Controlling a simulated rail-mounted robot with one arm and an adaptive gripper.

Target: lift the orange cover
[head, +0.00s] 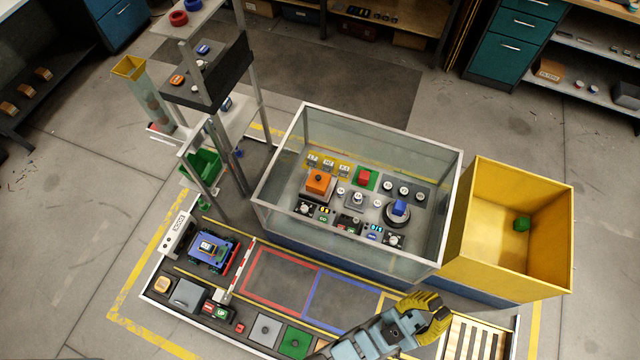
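The orange cover (318,183) is a small box-like piece on a light base, at the left of the control panel inside the glass-walled case (283,150). It looks closed down on its base. My gripper (436,312), with yellow and black fingers, is at the bottom of the head view, outside the case and in front of its lower right corner. It is well apart from the orange cover. Its fingers are seen from above and overlap, so their opening is unclear. I see nothing held in it.
The case's walls stand around the panel, and its top looks open. A red button (364,177) and a blue knob (399,208) are right of the cover. A yellow bin (480,200) adjoins the case on the right. A metal post frame (222,160) stands left.

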